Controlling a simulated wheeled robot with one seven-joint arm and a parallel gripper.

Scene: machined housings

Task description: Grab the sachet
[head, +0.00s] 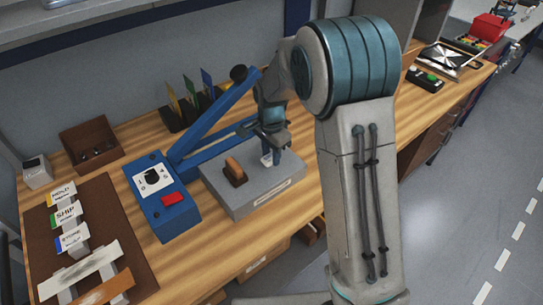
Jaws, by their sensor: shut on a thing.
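My gripper (271,154) points down over a grey flat-topped box (262,196) on the wooden bench. It is shut on a small white piece, which looks like the sachet (266,159). The piece is close to the box's top; I cannot tell whether it touches it. The fingers hide part of it, and no print on it can be read.
A brown rounded handle on a dark base (235,171) stands on the box, just left of my gripper. A blue device (161,196) with a long blue arm is to the left. Labelled blocks (66,216) stand on a brown mat (124,232). Bare bench (215,240) shows in front.

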